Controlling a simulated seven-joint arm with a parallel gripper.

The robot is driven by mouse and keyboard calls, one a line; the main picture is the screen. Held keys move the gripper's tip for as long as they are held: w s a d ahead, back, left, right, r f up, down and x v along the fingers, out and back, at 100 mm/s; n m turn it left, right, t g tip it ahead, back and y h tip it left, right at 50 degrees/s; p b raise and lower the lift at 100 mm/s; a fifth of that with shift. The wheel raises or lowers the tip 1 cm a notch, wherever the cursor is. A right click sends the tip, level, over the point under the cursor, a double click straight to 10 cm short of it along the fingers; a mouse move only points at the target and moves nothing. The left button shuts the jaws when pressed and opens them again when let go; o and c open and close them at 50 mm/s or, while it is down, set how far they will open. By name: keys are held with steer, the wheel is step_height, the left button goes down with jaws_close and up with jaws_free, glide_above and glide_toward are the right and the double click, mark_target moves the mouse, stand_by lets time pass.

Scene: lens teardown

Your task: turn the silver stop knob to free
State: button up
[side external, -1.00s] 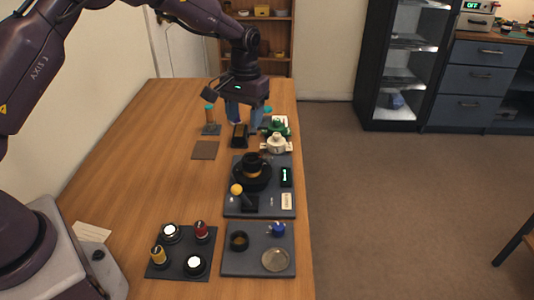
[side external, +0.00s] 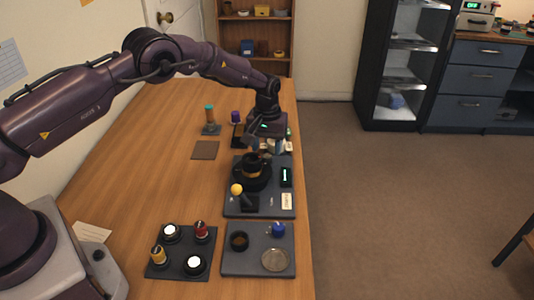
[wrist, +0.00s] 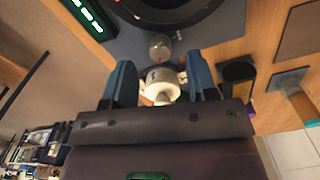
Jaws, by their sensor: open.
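A small silver round knob with a red mark (wrist: 160,47), which looks like the stop knob, sits at the edge of the dark lens board (wrist: 205,25) in the wrist view. My gripper (wrist: 160,65) is open and points at the knob, with one blue finger on each side of the line to it. No contact with the knob shows. A cream cylindrical piece with side ears (wrist: 162,87) shows between the fingers. In the side view my gripper (side external: 267,148) is at the far end of the lens board (side external: 233,207) and hides the knob.
The left tabletop is mostly clear.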

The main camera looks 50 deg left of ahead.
mark_target(267, 156)
steer(key=shift+f, duration=1.55)
steer(key=shift+c, duration=0.3)
steer(key=c, duration=0.9)
steer(key=shift+n, duration=0.8)
steer(key=o, duration=1)
steer(key=shift+c, duration=0.2)
steer(key=shift+r, duration=0.15)
step_height(267, 156, up, 13)
